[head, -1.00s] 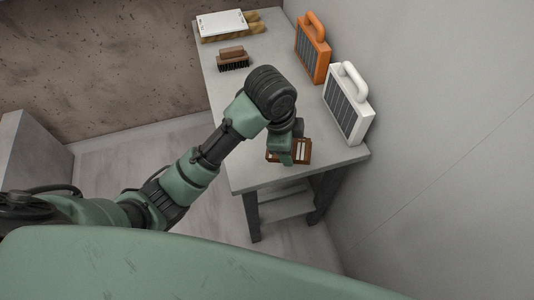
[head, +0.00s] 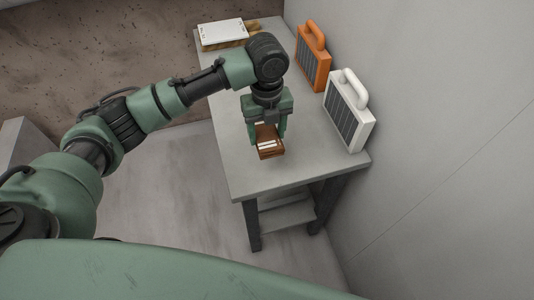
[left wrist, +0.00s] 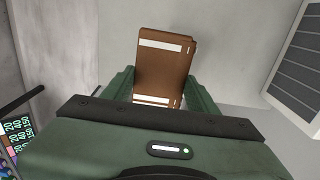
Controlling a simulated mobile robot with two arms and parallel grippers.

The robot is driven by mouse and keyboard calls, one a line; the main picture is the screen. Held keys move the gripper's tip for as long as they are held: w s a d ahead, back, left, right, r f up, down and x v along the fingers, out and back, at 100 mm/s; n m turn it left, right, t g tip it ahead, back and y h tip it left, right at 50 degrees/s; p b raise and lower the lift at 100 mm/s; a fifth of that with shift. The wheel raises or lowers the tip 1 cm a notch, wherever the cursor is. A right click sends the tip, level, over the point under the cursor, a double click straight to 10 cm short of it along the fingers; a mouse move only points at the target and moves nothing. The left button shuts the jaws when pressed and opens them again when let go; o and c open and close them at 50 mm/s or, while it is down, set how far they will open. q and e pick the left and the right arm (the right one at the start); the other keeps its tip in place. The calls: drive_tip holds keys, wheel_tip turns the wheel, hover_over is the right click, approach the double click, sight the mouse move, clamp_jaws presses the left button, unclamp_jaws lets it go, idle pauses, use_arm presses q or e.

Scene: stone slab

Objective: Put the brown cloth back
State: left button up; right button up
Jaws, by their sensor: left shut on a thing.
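The brown cloth (head: 270,152), a folded brown piece with white stripes, is between the fingers of my left gripper (head: 268,132) over the near part of the grey stone slab (head: 240,173). My left gripper is shut on it and points down. It looks tilted and seems to be just above the slab; any gap is hard to tell. In the left wrist view the cloth (left wrist: 165,70) sticks out past both green fingers of the gripper (left wrist: 161,92). My right gripper is not in view.
A white panelled case (head: 348,112) with a handle and an orange one (head: 312,58) stand along the wall side. A white board (head: 222,32) lies on wooden pieces at the far end. The slab's near edge is clear. My left arm covers part of the slab's far half.

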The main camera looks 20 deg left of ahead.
sight(267, 163)
use_arm(q)
wheel_tip(267, 163, down, 10)
drive_tip(key=shift+f+p, duration=0.2)
drive_tip(key=shift+p, duration=0.25)
drive_tip(key=o, duration=1.2)
drive_tip(key=shift+d, duration=0.1)
drive_tip(key=shift+r, duration=0.1)
wheel_tip(267, 163, up, 12)
drive_tip(key=shift+f+b, duration=0.1)
drive_tip(key=shift+b, duration=0.45)
